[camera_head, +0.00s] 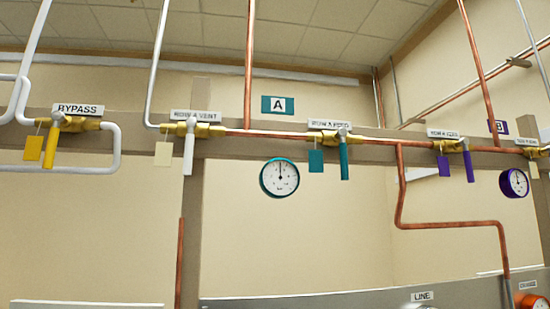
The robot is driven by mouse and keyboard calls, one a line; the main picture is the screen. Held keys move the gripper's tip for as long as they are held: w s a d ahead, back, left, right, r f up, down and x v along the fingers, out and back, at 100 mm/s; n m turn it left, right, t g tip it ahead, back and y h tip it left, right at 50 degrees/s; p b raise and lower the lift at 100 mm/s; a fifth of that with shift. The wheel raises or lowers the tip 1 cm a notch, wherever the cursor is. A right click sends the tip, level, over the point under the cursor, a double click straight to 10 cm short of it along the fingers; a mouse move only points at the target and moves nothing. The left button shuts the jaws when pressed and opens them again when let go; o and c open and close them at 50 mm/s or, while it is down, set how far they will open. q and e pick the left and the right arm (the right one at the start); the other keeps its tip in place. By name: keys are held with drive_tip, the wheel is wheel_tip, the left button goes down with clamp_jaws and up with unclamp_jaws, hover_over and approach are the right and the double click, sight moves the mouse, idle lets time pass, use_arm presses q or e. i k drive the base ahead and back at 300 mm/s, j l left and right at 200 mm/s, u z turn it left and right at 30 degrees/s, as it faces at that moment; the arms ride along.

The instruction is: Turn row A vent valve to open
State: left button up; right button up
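The row A vent valve (195,130) is a brass body on the pipe left of centre, under a label reading "ROW A VENT" (195,115). Its white lever handle (189,152) hangs straight down, across the horizontal pipe. A cream tag (164,153) hangs to its left. A teal sign with the letter A (277,105) is on the wall to its right. Neither of my grippers is in view.
Beside it are a bypass valve with yellow handle (51,147), a teal-handled valve (344,160) and a purple-handled valve (468,165). Gauges (280,177) (514,183) hang below the rail. Copper pipes (402,190) run down on the right. The space before the vent valve looks clear.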

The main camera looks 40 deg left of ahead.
sight(191, 123)
drive_tip(key=u, duration=1.55)
